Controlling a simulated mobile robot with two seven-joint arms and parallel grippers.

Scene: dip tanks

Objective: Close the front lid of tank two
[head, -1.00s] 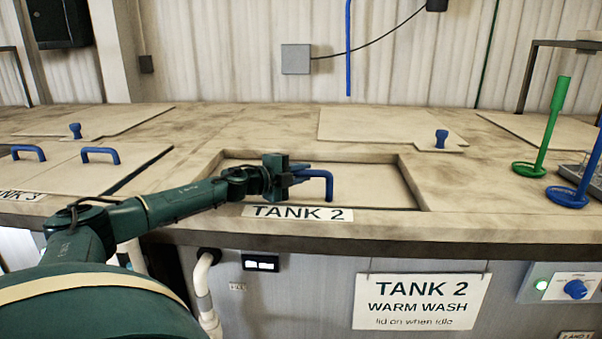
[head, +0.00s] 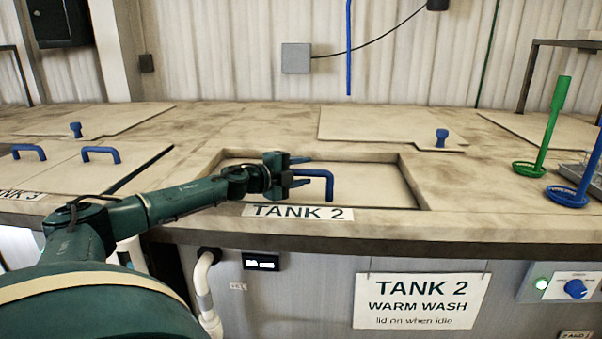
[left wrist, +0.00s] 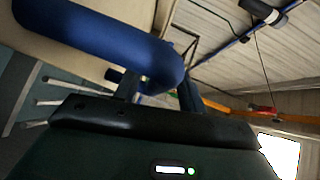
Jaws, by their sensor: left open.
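The front lid of tank two (head: 375,187) is a pale panel lying flat inside the recessed opening (head: 410,190) behind the TANK 2 label (head: 298,212). Its blue bent handle (head: 329,186) stands up at the lid's left-middle part. My left gripper (head: 305,171) is open at the handle's left end, one finger above the bar and one below it in the picture. In the left wrist view the handle (left wrist: 110,42) looms large just beyond the fingers (left wrist: 160,90). Whether a finger touches it I cannot tell. My right gripper is out of view.
The tank's rear lid (head: 375,125) with a blue knob (head: 441,138) lies behind. Lids with blue handles (head: 100,153) lie at left. A green dipper (head: 545,125) and a blue one (head: 580,180) stand at right. The countertop between is clear.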

